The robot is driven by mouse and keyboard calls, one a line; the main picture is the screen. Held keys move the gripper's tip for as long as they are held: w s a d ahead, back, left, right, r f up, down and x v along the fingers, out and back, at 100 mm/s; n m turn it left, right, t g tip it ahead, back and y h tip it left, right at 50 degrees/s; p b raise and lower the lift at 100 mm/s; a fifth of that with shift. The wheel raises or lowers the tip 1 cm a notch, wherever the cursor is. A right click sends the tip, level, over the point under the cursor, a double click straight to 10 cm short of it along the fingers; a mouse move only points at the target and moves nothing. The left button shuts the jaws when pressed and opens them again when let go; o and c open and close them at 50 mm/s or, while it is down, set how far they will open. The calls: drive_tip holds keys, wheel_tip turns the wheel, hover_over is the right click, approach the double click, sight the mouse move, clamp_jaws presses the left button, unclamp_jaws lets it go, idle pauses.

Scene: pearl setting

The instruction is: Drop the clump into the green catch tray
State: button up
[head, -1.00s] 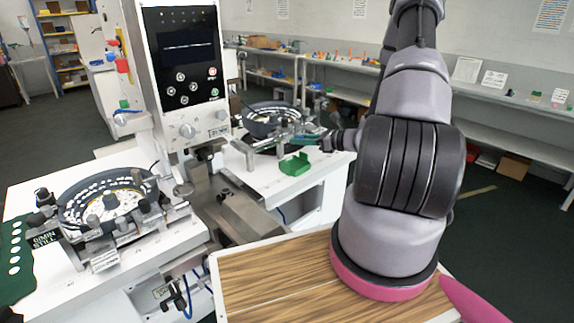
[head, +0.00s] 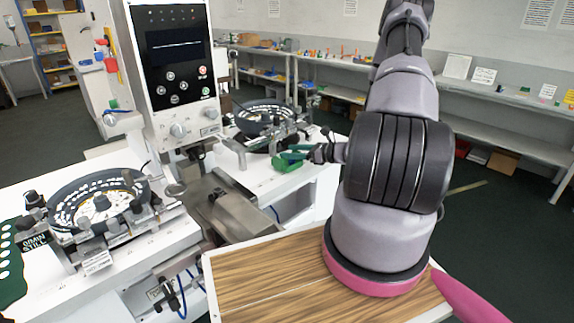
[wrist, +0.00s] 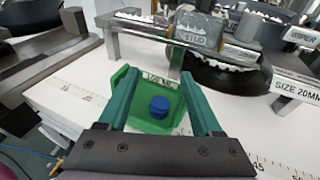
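The clump, a small blue stack of rounded pieces (wrist: 159,107), shows between my fingers in the wrist view. It appears to lie on the floor of the green catch tray (wrist: 153,125) and touches neither finger. The tray stands on the white worktop and has a label on its far wall. My gripper (wrist: 158,74) has green fingers set wide apart, with clear space on both sides of the clump. In the head view, my gripper (head: 290,155) is over the green tray (head: 288,165); the clump cannot be made out there.
A dark bowl feeder (head: 265,118) with a metal rail stands just behind the tray. Another feeder bowl (head: 97,203) is at the left. A control panel (head: 175,65) rises between them. A wood-topped surface (head: 265,280) lies in front.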

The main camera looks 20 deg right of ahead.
drive_tip(key=v, duration=1)
drive_tip(key=shift+s+d, duration=0.25)
drive_tip(key=shift+s, duration=0.05)
drive_tip(key=shift+r, duration=0.1)
drive_tip(key=s+a+r+n+g+h, duration=0.1)
drive_tip(key=s+a+r+n+g, duration=0.2)
drive_tip(key=a+r+n+g, duration=0.5)
drive_tip(key=s+a+r+n+g, duration=0.15)
drive_tip(key=a+r+n, duration=0.4)
drive_tip(key=r, duration=0.55)
drive_tip(key=s+a+r+n+t+h, duration=0.1)
drive_tip(key=s+r+n+h, duration=0.3)
drive_tip(key=r, duration=0.4)
drive_tip(key=s+a+r+n+t+h, duration=0.1)
drive_tip(key=s+r+n+t+h, duration=0.2)
drive_tip(key=s+r, duration=0.6)
drive_tip(key=n+t, duration=0.1)
drive_tip(key=n, duration=0.1)
drive_tip(key=shift+s+a+r+n+h, duration=0.15)
drive_tip(key=shift+a+r+n+h, duration=0.15)
drive_tip(key=shift+a+n+h, duration=0.1)
